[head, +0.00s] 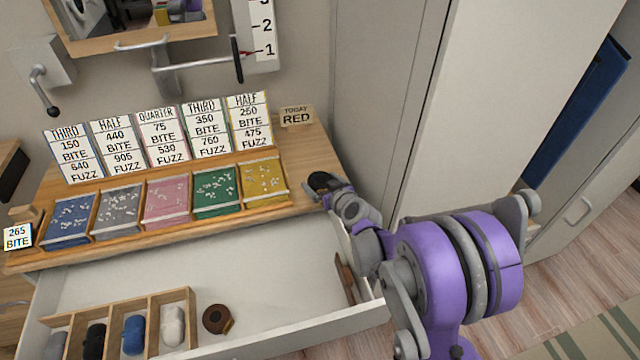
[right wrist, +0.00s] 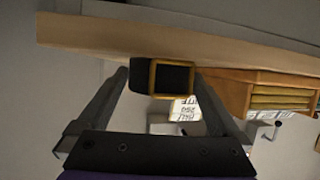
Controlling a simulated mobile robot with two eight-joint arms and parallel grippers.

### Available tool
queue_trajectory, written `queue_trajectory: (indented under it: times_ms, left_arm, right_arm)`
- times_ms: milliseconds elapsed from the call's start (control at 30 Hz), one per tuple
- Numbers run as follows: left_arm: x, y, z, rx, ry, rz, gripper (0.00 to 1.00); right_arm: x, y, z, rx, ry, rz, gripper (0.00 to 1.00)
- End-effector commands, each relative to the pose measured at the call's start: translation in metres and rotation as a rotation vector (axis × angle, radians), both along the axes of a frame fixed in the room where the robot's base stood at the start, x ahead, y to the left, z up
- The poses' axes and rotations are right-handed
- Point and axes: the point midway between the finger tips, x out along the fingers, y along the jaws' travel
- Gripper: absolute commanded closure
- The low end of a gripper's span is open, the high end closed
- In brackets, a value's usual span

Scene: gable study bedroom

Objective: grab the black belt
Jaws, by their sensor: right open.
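The black belt (head: 319,181) is rolled up at the right end of the wooden desktop, partly hidden by my right gripper (head: 328,188). In the right wrist view the belt (right wrist: 141,74) shows as a dark roll with a gold-rimmed square buckle (right wrist: 172,62). It lies between the two spread fingers of my right gripper (right wrist: 161,78), close to the wooden edge. The gripper is open; I cannot tell whether a finger touches the belt. My left gripper is not in view.
An open white drawer (head: 250,262) juts out below the desktop (head: 310,150). It holds a brown rolled belt (head: 217,319), a wooden divider (head: 190,297) with rolled items, and a dark brown strip (head: 345,278). Several coloured trays stand left of the gripper. A white cabinet (head: 500,90) stands right.

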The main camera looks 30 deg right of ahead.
Motion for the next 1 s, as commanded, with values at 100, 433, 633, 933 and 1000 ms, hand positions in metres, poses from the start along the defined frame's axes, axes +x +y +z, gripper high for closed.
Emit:
queue_trajectory:
  times_ms: [100,433,633,933,1000]
  left_arm:
    - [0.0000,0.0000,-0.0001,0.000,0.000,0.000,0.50]
    - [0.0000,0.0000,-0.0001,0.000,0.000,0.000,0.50]
    - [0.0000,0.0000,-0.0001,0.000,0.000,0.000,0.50]
    - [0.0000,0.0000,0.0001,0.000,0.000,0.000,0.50]
    - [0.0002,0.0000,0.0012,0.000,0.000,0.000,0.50]
  right_arm:
    - [0.0048,0.0000,-0.0021,-0.001,0.000,0.000,0.00]
    - [0.0043,-0.0002,-0.0018,-0.001,0.000,0.000,0.27]
    - [0.0042,-0.0002,-0.0018,-0.001,0.000,0.000,0.63]
    - [0.0042,-0.0003,-0.0006,0.000,0.000,0.000,0.77]
    - [0.0042,-0.0003,0.0042,0.000,0.000,-0.001,0.77]
